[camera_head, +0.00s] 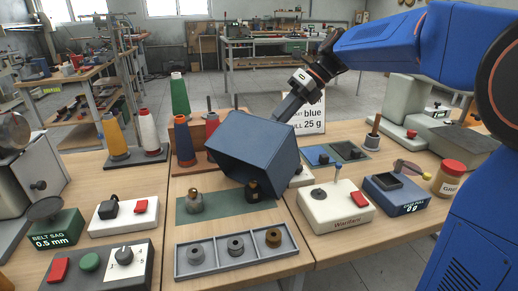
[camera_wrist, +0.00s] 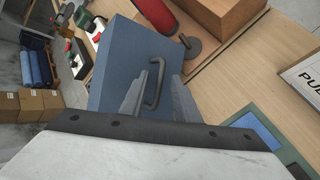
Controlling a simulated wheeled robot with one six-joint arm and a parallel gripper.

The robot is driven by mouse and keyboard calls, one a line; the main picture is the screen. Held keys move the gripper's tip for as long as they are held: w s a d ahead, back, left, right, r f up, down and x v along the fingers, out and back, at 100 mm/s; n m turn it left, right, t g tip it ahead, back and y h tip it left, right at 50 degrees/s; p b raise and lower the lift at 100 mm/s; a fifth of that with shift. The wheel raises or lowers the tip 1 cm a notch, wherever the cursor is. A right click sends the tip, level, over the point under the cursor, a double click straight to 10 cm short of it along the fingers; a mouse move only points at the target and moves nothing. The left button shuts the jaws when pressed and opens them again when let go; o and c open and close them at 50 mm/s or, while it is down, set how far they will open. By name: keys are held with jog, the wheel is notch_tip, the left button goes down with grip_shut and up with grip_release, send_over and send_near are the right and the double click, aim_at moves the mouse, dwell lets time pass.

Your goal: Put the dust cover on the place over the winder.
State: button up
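A green mat (camera_head: 225,205) with two small weights lies below the cover. A grey three-part tray (camera_head: 235,262) is in front. Thread cones on a wooden stand (camera_head: 186,128) stand behind. A blue-grey scale (camera_head: 395,194) and a jar (camera_head: 449,178) stand right of the winder.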

grip_shut()
dwell(1.3)
